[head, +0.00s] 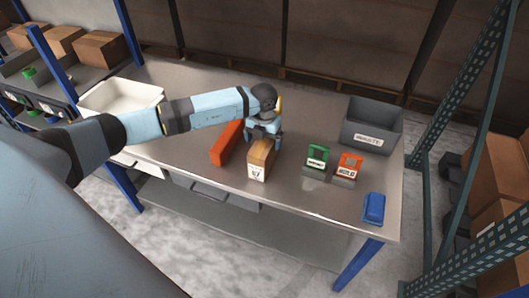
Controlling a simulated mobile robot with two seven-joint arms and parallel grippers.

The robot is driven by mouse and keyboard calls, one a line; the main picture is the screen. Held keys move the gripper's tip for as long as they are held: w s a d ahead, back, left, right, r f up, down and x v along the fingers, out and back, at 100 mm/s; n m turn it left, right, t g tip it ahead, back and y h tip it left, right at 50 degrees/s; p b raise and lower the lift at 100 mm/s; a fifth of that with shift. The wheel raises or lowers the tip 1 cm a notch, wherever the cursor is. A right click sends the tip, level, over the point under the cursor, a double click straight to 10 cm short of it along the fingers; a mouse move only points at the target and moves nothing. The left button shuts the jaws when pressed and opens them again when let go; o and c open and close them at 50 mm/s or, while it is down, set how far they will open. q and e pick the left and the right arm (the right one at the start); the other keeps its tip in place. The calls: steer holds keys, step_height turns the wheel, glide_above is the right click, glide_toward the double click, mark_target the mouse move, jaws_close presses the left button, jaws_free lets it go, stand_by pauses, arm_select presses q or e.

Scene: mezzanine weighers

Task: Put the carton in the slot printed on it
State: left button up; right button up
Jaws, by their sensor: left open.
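A small brown carton (261,160) stands on the steel table (320,205). A white label with dark print is on its near face, too small to read surely. My left gripper (263,139) is open, pointing down at the carton's far top end; I cannot tell whether its fingers touch it. A shelf rack (50,87) at the left has several compartments with brown boxes on top; any slot markings there are too small to read. My right gripper is not in view.
A long orange block (226,143) lies just left of the carton. A green sign holder (317,157), an orange one (348,165) and a blue object (374,208) stand to the right. A grey labelled bin (372,125) is behind them; a white tray (118,98) is at left.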

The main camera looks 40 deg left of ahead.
arm_select(q)
steer(key=f, duration=0.3)
steer(key=shift+d+f, duration=0.2)
steer(key=shift+f, duration=0.15)
steer(key=c, duration=1.3)
steer(key=shift+r, duration=0.1)
step_height(320, 180, up, 20)
steer(key=shift+r+b, duration=0.1)
steer(key=shift+b, duration=0.35)
